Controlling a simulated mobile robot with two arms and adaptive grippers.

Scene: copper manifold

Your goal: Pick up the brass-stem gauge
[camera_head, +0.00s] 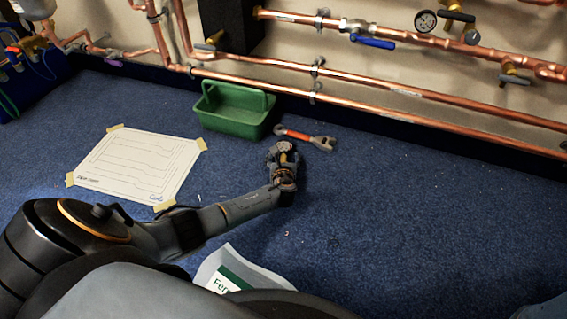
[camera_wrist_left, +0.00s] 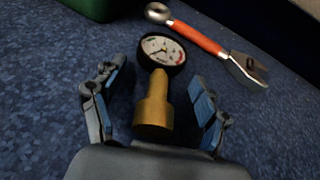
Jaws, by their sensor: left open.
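The brass-stem gauge (camera_wrist_left: 154,102) lies on the blue carpet in the left wrist view, its white round dial at the far end and its brass stem toward me. My left gripper (camera_wrist_left: 156,95) is open, with one finger on each side of the gauge and visible gaps to both. In the head view my left gripper (camera_head: 284,160) reaches down over the gauge, whose dial (camera_head: 284,147) shows between the fingers. The stem is partly hidden there. My right gripper is not in view.
An orange-handled wrench (camera_head: 305,138) lies just beyond the gauge. A green caddy (camera_head: 233,122) stands behind to the left. A taped paper drawing (camera_head: 137,165) lies further left. Copper pipes (camera_head: 400,90) run along the wall. Carpet to the right is clear.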

